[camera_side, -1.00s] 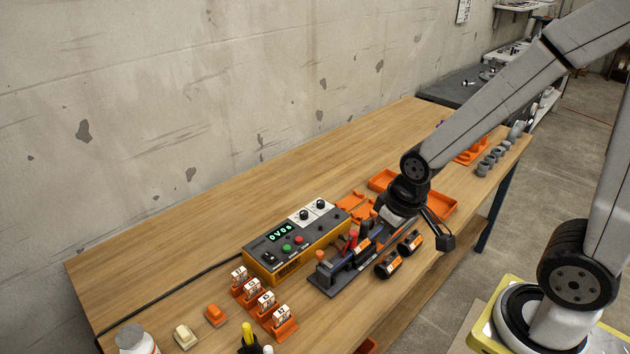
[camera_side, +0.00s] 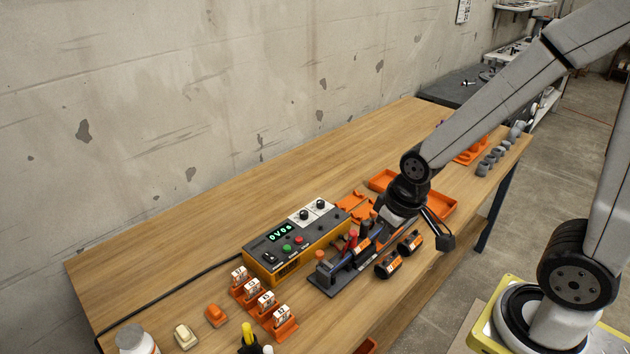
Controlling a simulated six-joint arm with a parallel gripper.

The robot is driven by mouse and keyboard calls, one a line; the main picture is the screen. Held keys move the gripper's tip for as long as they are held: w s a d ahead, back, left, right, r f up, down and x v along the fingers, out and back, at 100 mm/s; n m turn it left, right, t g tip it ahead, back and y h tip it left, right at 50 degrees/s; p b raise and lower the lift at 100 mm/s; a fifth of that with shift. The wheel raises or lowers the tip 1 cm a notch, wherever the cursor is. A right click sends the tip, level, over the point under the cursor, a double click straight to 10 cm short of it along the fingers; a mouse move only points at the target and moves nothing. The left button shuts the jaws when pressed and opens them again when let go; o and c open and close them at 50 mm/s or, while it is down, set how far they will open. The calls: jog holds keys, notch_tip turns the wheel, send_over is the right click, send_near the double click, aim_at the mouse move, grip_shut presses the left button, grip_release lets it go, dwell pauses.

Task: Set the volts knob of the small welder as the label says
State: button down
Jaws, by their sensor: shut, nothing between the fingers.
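The small welder (camera_side: 290,262) is an orange box with a dark top on the wooden bench. Its green display (camera_side: 281,233) reads something like 0V06. Two black knobs (camera_side: 312,210) sit on a white panel at its far right end; I cannot read their markings. Green and red buttons are on the dark top. The label is too small to read. My gripper (camera_side: 360,245) points down and left, low over the dark fixture beside the welder. It is shut with nothing in it, and its fingertips are hard to make out among the fixture parts.
The dark fixture (camera_side: 335,282) stands in front of the welder. Two dark cylinders with orange bands (camera_side: 388,264) lie to its right. Several orange holders with white tags (camera_side: 267,302) stand at the front left. Orange trays (camera_side: 440,206) lie behind my wrist.

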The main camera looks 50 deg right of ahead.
jog(key=c, duration=0.7)
grip_release()
jog(key=shift+w, duration=0.15)
jog(key=o, duration=0.3)
jog(key=shift+w, duration=0.25)
jog(key=t, duration=0.2)
send_near(304, 212)
jog(key=f, duration=0.1)
jog(key=shift+w+f, duration=0.1)
jog(key=shift+w, duration=0.15)
jog(key=shift+f, duration=0.15)
jog(key=shift+x, duration=3.75)
